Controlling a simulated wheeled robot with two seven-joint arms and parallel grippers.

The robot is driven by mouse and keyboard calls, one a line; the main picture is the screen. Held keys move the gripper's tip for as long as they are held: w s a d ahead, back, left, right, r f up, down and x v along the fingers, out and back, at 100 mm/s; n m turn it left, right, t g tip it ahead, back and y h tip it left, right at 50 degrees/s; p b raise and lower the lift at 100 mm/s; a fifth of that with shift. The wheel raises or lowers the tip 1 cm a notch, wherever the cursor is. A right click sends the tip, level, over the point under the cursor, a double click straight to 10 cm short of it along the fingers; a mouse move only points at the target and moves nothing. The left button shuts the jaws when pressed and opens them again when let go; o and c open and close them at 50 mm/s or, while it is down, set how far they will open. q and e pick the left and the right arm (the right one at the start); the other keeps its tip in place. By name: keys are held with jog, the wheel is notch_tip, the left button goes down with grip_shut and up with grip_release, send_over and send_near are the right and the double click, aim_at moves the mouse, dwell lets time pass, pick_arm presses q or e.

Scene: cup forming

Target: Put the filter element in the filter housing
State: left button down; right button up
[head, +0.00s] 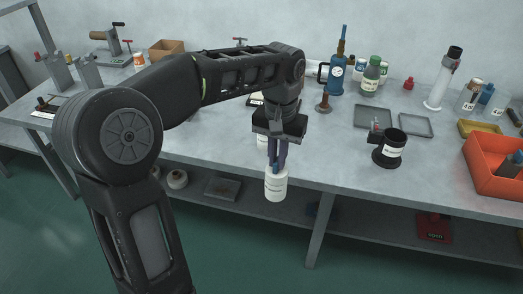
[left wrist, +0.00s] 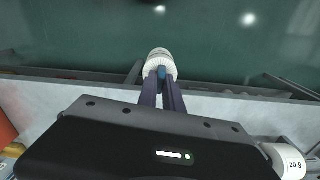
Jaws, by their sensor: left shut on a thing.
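The white cylindrical filter element (head: 276,185), with a small label and a blue part at its top, hangs below my left gripper (head: 277,162). The gripper's dark purple fingers are shut on its top. It is held at the table's front edge, with green floor behind it. In the left wrist view the filter element (left wrist: 161,60) shows ribbed between the fingertips (left wrist: 162,76). A black round vessel with a white label, which looks like the filter housing (head: 389,149), stands on the table to the right, apart from the gripper. My right gripper is out of view.
An orange bin (head: 490,178) stands at the right edge. Two grey trays (head: 414,125) lie behind the housing. A blue bottle (head: 337,78) and several jars stand at the back. A white jar (left wrist: 288,161) is close to my gripper. The table between gripper and housing is clear.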

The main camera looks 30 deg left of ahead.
pick_arm(q)
jog(key=w+d+f+m, duration=0.2)
jog(key=w+d+f, duration=0.4)
jog(key=d+f, duration=0.3)
notch_tip(320, 180, down, 2)
jog(key=shift+w, duration=0.15)
jog(key=shift+d, duration=0.1)
